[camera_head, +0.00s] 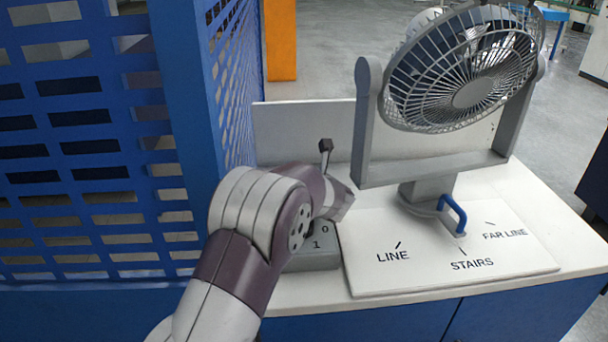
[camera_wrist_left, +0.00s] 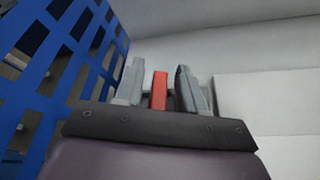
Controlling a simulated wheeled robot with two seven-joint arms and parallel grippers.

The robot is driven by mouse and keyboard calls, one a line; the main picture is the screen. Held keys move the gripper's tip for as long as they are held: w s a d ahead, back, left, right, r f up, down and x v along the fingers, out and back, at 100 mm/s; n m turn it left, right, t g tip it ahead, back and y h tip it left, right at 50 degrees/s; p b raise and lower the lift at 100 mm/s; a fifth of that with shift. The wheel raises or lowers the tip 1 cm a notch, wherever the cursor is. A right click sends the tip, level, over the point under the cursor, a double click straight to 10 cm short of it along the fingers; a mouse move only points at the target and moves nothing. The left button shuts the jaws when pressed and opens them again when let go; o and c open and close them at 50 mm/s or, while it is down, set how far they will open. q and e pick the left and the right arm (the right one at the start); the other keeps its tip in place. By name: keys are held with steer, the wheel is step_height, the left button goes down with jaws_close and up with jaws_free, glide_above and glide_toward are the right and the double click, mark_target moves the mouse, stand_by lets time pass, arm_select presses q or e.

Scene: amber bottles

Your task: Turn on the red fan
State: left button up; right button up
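The fan (camera_head: 462,75) is grey, with a round wire cage in a grey U-shaped stand; I see no red on it. A grey switch box (camera_head: 318,258) marked 0 and 1 sits on the counter left of the fan. My left gripper (camera_head: 342,200) is over the box, and my wrist hides the box's upper part and the fingertips. In the left wrist view, the two grey fingers (camera_wrist_left: 158,80) stand apart, with an upright red piece (camera_wrist_left: 159,91) between them and narrow gaps on both sides. The red piece is hidden in the head view. My right gripper is not in view.
The fan's base has a blue handle (camera_head: 454,214) on a white board (camera_head: 400,275) lettered LINE, STAIRS and FAR LINE. A blue perforated panel (camera_head: 90,150) stands close on the left. A low white back wall (camera_head: 300,130) closes the counter behind. The counter's right part is clear.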

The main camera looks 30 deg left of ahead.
arm_select(q)
steer(key=b+v, duration=0.2)
steer(key=v, duration=1)
steer(key=shift+s+d+r, duration=0.15)
steer(key=shift+s+d, duration=0.1)
